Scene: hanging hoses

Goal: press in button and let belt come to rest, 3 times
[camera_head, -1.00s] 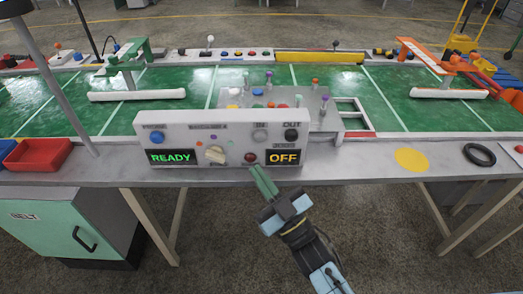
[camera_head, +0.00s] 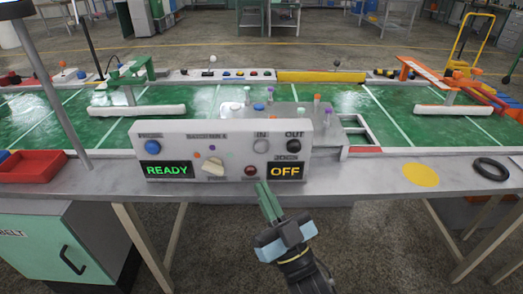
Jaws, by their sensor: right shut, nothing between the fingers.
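The control box (camera_head: 222,182) stands at the front edge of the table. It carries a blue button (camera_head: 153,147), a pale knob (camera_head: 213,167), a small red button (camera_head: 250,170), a grey IN button (camera_head: 261,146) and a black OUT button (camera_head: 292,146). Its displays read READY (camera_head: 166,170) in green and OFF (camera_head: 285,171) in amber. The green belt (camera_head: 410,119) with white lines runs behind it. My right gripper (camera_head: 265,187) is shut and empty, its tips just below and right of the red button; contact cannot be told. My left gripper is out of view.
A red tray (camera_head: 32,167) lies left of a grey post (camera_head: 50,90). Coloured pegs stand on a grey plate (camera_head: 297,118) behind the box.

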